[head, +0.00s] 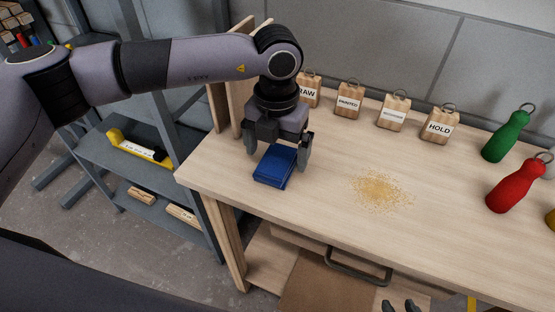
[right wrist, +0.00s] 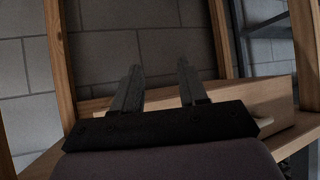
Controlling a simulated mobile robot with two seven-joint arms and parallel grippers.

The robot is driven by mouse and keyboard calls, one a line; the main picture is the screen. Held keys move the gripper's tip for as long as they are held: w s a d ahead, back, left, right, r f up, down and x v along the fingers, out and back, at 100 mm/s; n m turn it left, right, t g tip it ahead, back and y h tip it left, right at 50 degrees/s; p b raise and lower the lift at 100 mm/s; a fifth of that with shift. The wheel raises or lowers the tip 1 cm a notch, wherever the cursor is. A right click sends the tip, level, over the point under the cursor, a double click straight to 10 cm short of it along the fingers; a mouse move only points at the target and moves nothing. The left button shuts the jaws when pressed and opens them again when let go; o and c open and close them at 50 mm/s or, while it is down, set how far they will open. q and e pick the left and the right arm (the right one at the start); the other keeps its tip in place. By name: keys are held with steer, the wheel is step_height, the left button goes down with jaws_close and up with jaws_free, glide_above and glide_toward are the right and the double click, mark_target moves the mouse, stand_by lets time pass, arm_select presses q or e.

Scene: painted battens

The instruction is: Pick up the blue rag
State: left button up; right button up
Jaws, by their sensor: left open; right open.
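The blue rag (head: 275,166) lies folded on the left end of the wooden workbench (head: 320,215). My left gripper (head: 279,162) points down over the rag with its fingers apart, one at the rag's left and one at its right. Whether the fingers touch the rag I cannot tell. My right gripper (right wrist: 160,85) is open and empty in the right wrist view. Its fingertips also show at the bottom of the head view (head: 402,306), in front of the bench.
Sawdust (head: 382,191) is spread right of the rag. Labelled wooden blocks, including HOLD (head: 439,127), stand along the back. A green pin-shaped object (head: 506,136) and a red one (head: 516,187) are at the right. A grey shelf (head: 140,180) stands left of the bench.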

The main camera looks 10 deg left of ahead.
mark_target(276, 162)
arm_select(q)
steer(key=shift+w+a+f, duration=0.1)
steer(key=shift+f, duration=1.45)
steer(key=c, duration=1.1)
steer(key=shift+r, duration=0.1)
step_height(276, 162, up, 20)
steer(key=shift+f+b, duration=0.1)
steer(key=shift+b, duration=0.65)
steer(key=o, duration=0.5)
steer(key=shift+c, duration=0.2)
steer(key=c, duration=0.4)
